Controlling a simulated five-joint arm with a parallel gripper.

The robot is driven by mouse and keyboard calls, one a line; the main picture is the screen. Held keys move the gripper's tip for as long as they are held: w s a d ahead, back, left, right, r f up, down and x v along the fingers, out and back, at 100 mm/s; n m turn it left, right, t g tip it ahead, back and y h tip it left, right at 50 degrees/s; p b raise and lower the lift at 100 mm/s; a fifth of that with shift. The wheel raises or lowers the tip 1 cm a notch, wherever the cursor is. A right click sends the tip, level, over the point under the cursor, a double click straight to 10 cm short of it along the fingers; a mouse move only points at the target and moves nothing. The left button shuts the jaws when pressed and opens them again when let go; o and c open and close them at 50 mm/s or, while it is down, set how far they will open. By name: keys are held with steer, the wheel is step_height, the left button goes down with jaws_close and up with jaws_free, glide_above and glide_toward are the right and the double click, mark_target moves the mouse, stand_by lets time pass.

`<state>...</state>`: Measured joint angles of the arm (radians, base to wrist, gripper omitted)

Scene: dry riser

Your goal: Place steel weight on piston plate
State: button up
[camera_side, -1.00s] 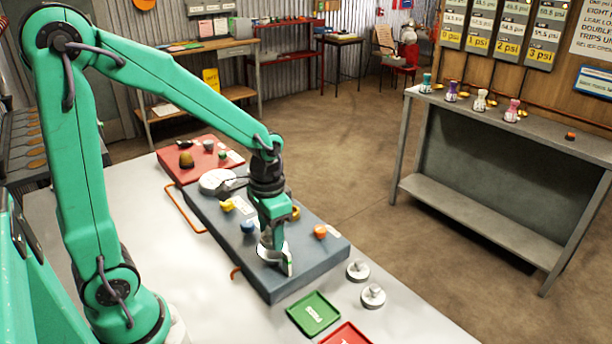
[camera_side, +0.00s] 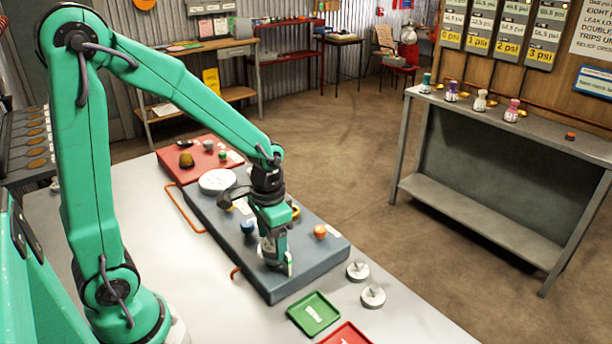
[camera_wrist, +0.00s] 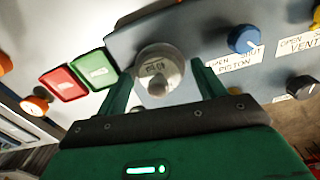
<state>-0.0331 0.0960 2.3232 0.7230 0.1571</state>
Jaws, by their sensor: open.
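My gripper (camera_side: 280,262) is low over the front part of the grey-blue block (camera_side: 310,268), with its fingers apart. In the wrist view, a round silver piece with a small knob and a printed label, seemingly a steel weight (camera_wrist: 158,68), is between the open fingers (camera_wrist: 160,80). In the side view the gripper covers most of this silver piece (camera_side: 266,250). I cannot clearly tell the piston plate apart beneath it. Two other steel weights, one (camera_side: 358,270) and another (camera_side: 373,296), stand on the white bench to the right of the block.
A green tray (camera_side: 314,314) and a red tray (camera_side: 345,335) lie on the bench in front. The block carries an orange knob (camera_side: 320,231) and a blue knob (camera_side: 247,226), labelled for the piston in the wrist view. A white round gauge (camera_side: 217,181) is at its far end.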

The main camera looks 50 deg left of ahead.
mark_target(267, 248)
steer(key=shift+r, duration=0.1)
step_height(267, 248, up, 12)
stand_by(0.7)
steer(key=shift+r, duration=0.1)
stand_by(0.5)
steer(key=s+d+r+n+t, duration=0.1)
steer(key=s+r+t, duration=0.2)
steer(key=s+t, duration=0.2)
steer(key=shift+s+r+t, duration=0.3)
steer(key=shift+s, duration=1.4)
